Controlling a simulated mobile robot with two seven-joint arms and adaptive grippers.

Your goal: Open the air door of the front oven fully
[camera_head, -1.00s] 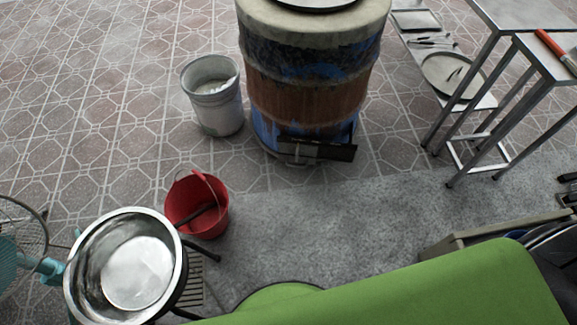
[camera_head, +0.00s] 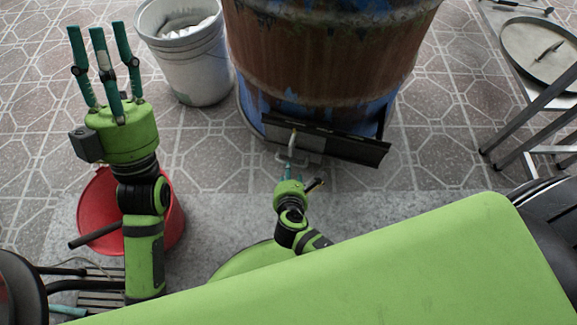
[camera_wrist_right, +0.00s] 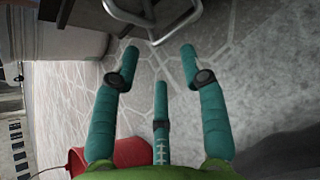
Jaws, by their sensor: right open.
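The front oven is a rusty blue and brown barrel (camera_head: 320,60). Low on its front is a long dark metal plate (camera_head: 360,150) with the air door's pale handle (camera_head: 291,150) at its left part. How far the air door is open I cannot tell. My right gripper (camera_head: 290,168) is just in front of the handle. In the right wrist view its three teal fingers (camera_wrist_right: 158,58) are spread and empty, and the metal handle (camera_wrist_right: 155,38) lies just beyond the fingertips, apart from them. My left gripper (camera_head: 98,28) is open and empty, raised at the left, away from the oven.
A white bucket (camera_head: 192,70) stands left of the oven. A red bucket (camera_head: 170,225) is on the floor below my left gripper; it also shows in the right wrist view (camera_wrist_right: 132,152). A metal rack with a round tray (camera_head: 545,55) stands at the right. Floor before the oven is clear.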

